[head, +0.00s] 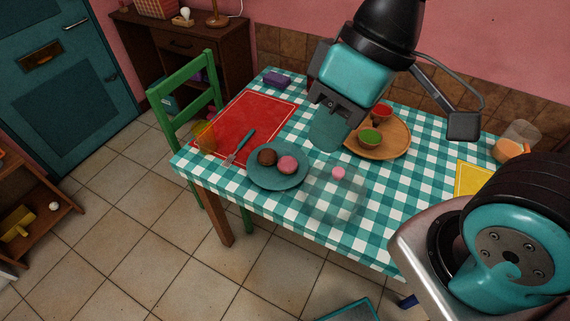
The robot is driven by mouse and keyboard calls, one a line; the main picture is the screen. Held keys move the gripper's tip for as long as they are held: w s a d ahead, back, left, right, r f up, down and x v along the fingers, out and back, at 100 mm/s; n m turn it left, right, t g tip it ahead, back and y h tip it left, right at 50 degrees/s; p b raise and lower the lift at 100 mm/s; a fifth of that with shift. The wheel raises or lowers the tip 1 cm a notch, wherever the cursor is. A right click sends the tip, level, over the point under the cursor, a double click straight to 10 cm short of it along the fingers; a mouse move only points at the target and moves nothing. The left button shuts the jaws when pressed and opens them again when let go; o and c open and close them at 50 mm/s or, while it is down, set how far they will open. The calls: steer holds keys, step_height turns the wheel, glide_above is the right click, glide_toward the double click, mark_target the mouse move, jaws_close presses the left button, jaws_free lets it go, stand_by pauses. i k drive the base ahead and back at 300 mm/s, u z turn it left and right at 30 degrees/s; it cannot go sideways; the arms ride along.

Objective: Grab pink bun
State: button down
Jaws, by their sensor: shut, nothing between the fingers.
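The pink bun (288,164) sits on a round teal plate (262,180) near the table's front edge. A brown bun (267,157) lies beside it on the left. My gripper (340,108) is shut and empty, up and to the right of the plate, over the far part of the table. A teal cup-like thing (328,134) shows just below the gripper; I cannot tell if they touch. A clear dome (336,196) with a pink knob (338,173) stands to the right of the plate.
A wooden tray (395,148) with small bowls is behind right. The checkered table's front right is mostly clear.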

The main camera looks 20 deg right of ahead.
mark_target(287, 165)
steer(key=k, duration=0.5)
steer(key=u, duration=1.3)
steer(key=i, duration=1.45)
steer(key=z, duration=2.35)
